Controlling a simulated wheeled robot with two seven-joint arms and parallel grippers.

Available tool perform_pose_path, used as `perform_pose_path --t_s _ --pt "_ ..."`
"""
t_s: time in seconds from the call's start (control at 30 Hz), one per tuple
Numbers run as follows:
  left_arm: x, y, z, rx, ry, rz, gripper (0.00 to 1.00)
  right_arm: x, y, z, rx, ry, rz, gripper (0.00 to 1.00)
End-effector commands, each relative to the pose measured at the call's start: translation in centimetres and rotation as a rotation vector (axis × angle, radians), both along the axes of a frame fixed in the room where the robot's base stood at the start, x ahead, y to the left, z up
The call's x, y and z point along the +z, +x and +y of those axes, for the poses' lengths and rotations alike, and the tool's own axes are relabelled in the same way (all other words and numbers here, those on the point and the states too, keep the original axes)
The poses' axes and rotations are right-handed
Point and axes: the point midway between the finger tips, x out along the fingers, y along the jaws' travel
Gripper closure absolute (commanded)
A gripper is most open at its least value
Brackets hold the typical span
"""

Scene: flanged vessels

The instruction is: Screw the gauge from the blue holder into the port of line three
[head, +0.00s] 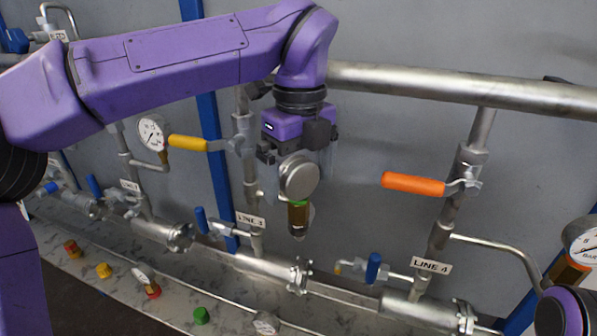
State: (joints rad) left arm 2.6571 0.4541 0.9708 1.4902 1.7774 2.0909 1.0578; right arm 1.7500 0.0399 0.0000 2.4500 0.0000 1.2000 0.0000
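My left gripper (298,168) hangs down in front of line three. It is shut on a gauge (299,180), seen from its plain silver back. The gauge is upright, with a green band and a brass stem pointing down. The LINE 3 label (250,221) is on the pipe just left of the stem. A thin side tube of line three runs behind the gauge. Its port is hidden or blends with the stem's lower end, so I cannot tell whether they touch. I see no blue holder. My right gripper is not in view.
Line four has an orange valve handle (412,184); a gauge (582,246) shows at the right edge. A yellow handle (188,142) and another gauge (152,133) are to the left. Another gauge (265,323) is at the bottom edge.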

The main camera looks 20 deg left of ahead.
Motion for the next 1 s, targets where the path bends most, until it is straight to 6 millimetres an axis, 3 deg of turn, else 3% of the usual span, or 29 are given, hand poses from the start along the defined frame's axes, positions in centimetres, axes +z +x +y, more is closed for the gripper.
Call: perform_pose_path --t_s 0.17,0.5,0.6,0.93,0.97,1.0 --pt "0.7 0.1 0.0 0.003 0.001 -0.003 0.0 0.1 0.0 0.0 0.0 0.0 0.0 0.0" --pt "8.4 0.0 -0.2 0.002 0.001 -0.004 0.0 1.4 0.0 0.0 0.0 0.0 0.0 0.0" --pt "9.9 0.0 -0.2 0.001 0.002 -0.002 0.0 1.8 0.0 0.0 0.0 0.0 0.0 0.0" --pt "10.6 0.0 -0.1 0.0 0.0 0.0 0.0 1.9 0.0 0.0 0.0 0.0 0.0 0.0" --pt "10.6 0.0 -0.1 0.0 0.0 0.0 0.06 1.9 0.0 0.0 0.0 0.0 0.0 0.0" --pt "10.6 0.0 -0.1 -0.001 0.001 -0.001 0.2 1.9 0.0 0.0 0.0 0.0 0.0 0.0"
